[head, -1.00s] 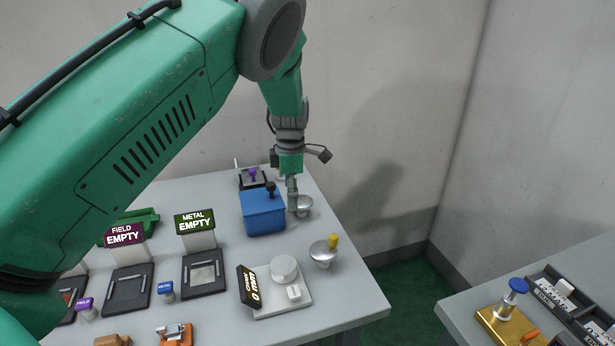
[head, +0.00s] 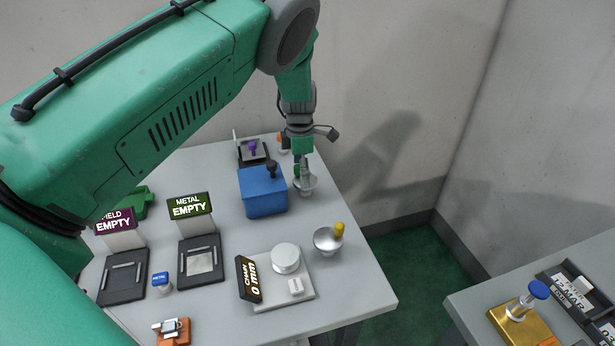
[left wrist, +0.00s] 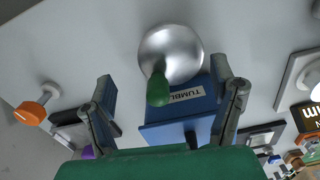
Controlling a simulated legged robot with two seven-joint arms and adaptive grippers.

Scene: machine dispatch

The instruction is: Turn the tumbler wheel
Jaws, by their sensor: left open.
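The tumbler is a blue box (head: 262,195) on the table, with a silver wheel (head: 305,186) at its right side. In the left wrist view, the box (left wrist: 165,135) has a white label partly reading "TUMBL", and the round shiny wheel (left wrist: 180,48) carries a green handle (left wrist: 158,90). My left gripper (head: 303,172) is directly over the wheel in the head view. In the left wrist view, the open fingers (left wrist: 166,88) stand on either side of the green handle, apart from it. My right gripper is not in view.
A second silver bowl-like wheel with a yellow knob (head: 328,240) stands nearer the front. The chain device (head: 290,290) sits before it. Field and metal stations (head: 200,262) lie left. The wall (head: 400,100) is behind; a second table (head: 475,310) is right.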

